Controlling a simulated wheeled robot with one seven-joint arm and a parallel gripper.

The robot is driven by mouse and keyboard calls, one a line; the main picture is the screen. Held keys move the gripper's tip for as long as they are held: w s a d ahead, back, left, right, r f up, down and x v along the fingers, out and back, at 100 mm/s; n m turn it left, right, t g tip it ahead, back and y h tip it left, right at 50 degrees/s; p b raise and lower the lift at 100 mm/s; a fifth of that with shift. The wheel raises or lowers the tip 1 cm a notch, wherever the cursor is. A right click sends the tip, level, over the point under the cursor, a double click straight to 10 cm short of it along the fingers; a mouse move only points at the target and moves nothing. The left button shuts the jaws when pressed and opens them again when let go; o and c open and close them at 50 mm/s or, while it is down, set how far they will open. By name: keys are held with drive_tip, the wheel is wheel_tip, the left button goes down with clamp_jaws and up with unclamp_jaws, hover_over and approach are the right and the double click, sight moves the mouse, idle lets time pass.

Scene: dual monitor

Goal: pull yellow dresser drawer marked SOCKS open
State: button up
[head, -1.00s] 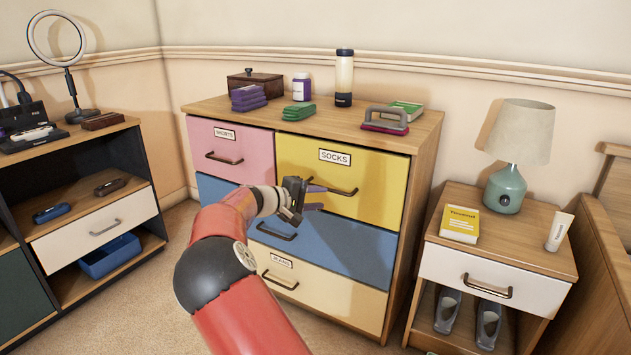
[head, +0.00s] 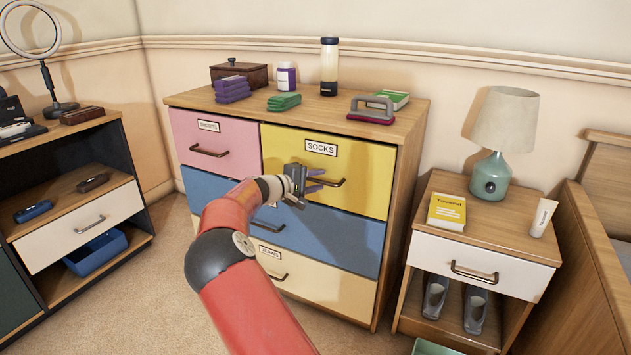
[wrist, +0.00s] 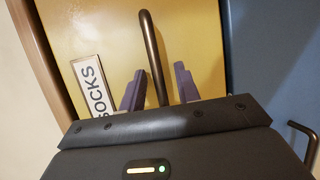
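The yellow drawer (head: 367,182) marked SOCKS is at the top right of the dresser (head: 405,160), and it looks closed. Its label (head: 321,148) reads SOCKS. Its dark bar handle (head: 337,183) lies just by my gripper (head: 318,180). In the wrist view the handle (wrist: 153,55) runs between the two purple fingers of my gripper (wrist: 160,88), with a gap on each side. The fingers are open and do not pinch the handle. The SOCKS label (wrist: 94,90) is left of the fingers in the wrist view.
Several items stand on the dresser top. A nightstand (head: 490,215) with a lamp (head: 500,140) is at the right, a shelf unit (head: 75,160) at the left.

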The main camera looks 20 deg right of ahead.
drive_tip(key=shift+c, duration=0.2)
clamp_jaws()
drive_tip(key=s+a+b, duration=0.6)
drive_tip(key=s+a, duration=1)
drive_tip(key=a, duration=0.4)
drive_tip(key=shift+a, duration=0.15)
drive_tip(key=shift+o, duration=0.2)
unclamp_jaws()
drive_tip(key=shift+w, duration=0.1)
